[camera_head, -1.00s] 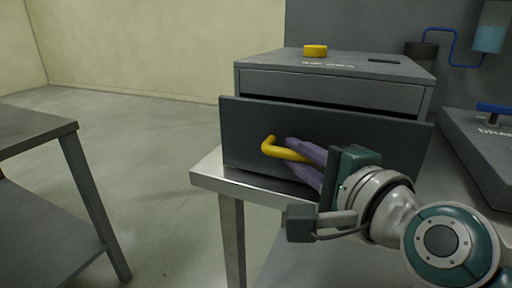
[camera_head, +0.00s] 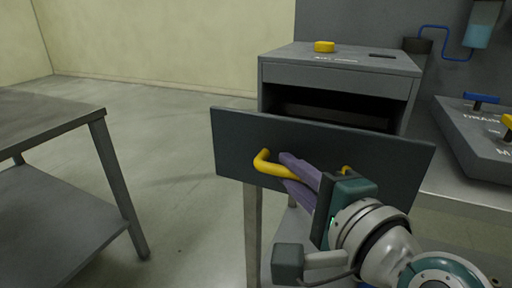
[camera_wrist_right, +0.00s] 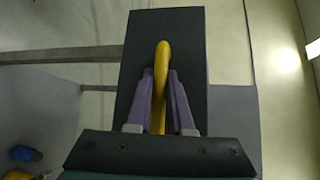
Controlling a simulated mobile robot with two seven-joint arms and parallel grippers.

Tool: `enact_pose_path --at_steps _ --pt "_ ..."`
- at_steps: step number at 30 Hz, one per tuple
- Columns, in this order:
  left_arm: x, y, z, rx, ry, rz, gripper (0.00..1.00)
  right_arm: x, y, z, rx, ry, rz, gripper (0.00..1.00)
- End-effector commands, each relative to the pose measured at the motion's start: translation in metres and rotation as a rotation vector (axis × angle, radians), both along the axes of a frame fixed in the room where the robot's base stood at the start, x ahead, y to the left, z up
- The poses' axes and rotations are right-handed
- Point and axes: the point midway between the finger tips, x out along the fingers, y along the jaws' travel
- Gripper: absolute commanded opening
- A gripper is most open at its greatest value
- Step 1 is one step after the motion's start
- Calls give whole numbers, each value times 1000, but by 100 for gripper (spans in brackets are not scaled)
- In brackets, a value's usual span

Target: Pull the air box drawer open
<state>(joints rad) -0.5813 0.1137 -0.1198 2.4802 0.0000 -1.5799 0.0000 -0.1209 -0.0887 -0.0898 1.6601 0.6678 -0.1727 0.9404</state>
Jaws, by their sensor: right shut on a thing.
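The air box (camera_head: 338,76) is a grey box with a yellow knob on top, standing on the metal table. Its drawer (camera_head: 238,140) has a dark front panel pulled well out from the box, with a dark opening behind it. The yellow handle (camera_head: 275,169) is on the front panel. My right gripper (camera_head: 290,168) is shut on the handle, its purple fingers on either side of the bar. In the right wrist view the handle (camera_wrist_right: 162,80) stands between the two fingers (camera_wrist_right: 161,95). My left gripper is not in view.
A grey table (camera_head: 60,128) with a lower shelf stands at the left. Another grey box with a blue handle (camera_head: 481,99) is at the right. A blue tube and a canister (camera_head: 485,25) are on the back panel. The floor between the tables is clear.

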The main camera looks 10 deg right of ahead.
Motion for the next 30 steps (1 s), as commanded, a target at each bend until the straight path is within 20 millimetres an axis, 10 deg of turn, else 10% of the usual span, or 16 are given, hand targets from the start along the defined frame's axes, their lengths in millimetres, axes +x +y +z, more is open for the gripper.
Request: enact_pose_path --at_steps 5,6,13,30 --pt "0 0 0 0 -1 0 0 0 1 0 0 1 1 0" --pt "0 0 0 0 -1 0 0 0 1 0 0 1 1 22" --pt "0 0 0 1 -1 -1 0 0 0 0 0 1 1 48" --pt "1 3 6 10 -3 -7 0 -40 -8 5 -3 4 1 50"
